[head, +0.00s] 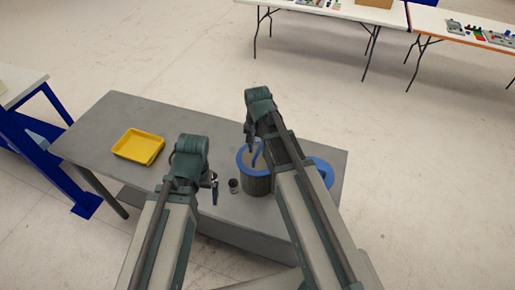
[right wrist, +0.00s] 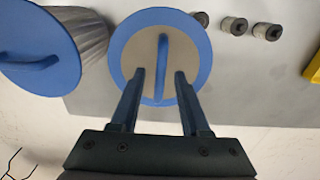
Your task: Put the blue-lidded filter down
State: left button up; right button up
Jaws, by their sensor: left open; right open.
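A filter with a blue-rimmed, beige-centred top (head: 258,184) stands upright on the grey table; its ribbed body shows in the head view. In the right wrist view its round top (right wrist: 197,42) has a raised blue handle. My right gripper (right wrist: 160,73) is open, one finger on each side of that handle; contact cannot be told. A second filter with a blue lid (head: 324,168) is partly hidden behind my right arm. It also shows at the left of the right wrist view (right wrist: 40,75). My left gripper (head: 214,188) is open and empty above the table.
A yellow tray (head: 138,146) lies on the left of the grey table (head: 105,118). A small dark canister (head: 233,186) stands between my left gripper and the filter; several show in the right wrist view (right wrist: 235,26). Other tables stand at the back.

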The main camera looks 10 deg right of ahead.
notch_tip(320, 180, up, 10)
jog(key=p, duration=0.9)
jog(key=s+a+n+h, duration=0.1)
jog(key=s+a+n, duration=0.8)
jog(key=s, duration=0.5)
jog(key=shift+a+r+n, duration=0.15)
jog(key=shift+n, duration=0.65)
jog(key=shift+s, duration=0.1)
notch_tip(320, 180, down, 18)
jog(key=b, duration=1.8)
